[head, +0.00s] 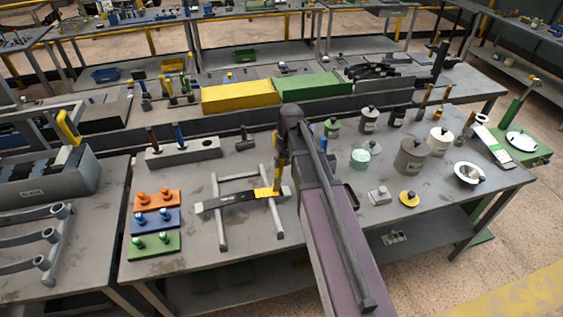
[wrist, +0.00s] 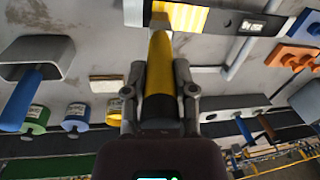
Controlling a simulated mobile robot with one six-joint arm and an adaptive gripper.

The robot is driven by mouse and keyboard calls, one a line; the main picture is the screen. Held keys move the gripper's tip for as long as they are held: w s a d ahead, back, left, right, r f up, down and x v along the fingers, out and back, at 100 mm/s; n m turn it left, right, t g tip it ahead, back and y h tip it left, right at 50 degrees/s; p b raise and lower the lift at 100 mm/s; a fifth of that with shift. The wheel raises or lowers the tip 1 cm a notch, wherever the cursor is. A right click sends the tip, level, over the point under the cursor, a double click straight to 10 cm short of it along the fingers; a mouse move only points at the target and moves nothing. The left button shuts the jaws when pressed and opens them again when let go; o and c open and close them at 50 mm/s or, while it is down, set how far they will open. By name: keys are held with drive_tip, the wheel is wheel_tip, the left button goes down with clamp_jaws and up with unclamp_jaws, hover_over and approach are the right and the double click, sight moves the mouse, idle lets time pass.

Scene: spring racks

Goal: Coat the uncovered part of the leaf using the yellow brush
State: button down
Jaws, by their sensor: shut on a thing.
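My gripper (wrist: 160,85) is shut on the handle of the yellow brush (wrist: 158,62). The brush tip is at the coated section near the leaf's end; whether it touches I cannot tell. The brush (head: 278,178) stands roughly upright in the head view.
Orange (head: 157,198), blue (head: 155,220) and green (head: 153,244) blocks with pegs lie left of the stand. A grey holder (head: 183,153) with upright handles stands behind. Several cans, including a grey one (head: 411,157), stand right of my arm. The table's front right has bare room.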

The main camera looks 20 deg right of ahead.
drive_tip(key=shift+d+r+p, duration=0.25)
drive_tip(key=shift+r+p, duration=1.05)
drive_tip(key=shift+r, duration=0.1)
drive_tip(key=shift+d+r+p, duration=0.2)
drive_tip(key=shift+r+p, duration=1.05)
drive_tip(key=shift+r, duration=0.1)
